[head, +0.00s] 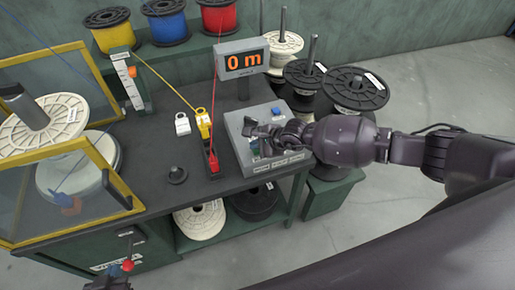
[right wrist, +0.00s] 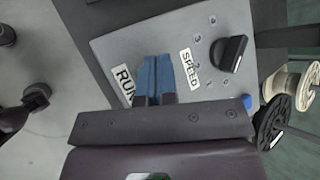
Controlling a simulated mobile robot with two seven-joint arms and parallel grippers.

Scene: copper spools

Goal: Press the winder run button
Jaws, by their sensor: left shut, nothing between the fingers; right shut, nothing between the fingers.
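The winder control box (head: 239,124) is a grey box on the bench, with a blue button (head: 276,112) near its back edge. My right gripper (head: 255,134) is over this box, pointing down at its panel. In the right wrist view its blue fingertips (right wrist: 158,78) are together and empty, beside the RUN label (right wrist: 124,84) and the SPEED label (right wrist: 190,68). The run button itself is not visible; the fingers cover the spot near its label. I cannot tell whether they touch the panel. My left gripper (head: 107,284) shows only partly at the bottom left edge, low and away from the box.
A display (head: 243,58) reads 0 m behind the box. A black knob (right wrist: 231,52) is on the panel. A yellow-framed guard (head: 128,195) stands open at the left around a white spool (head: 50,122). Black spools (head: 357,88) stand at the right.

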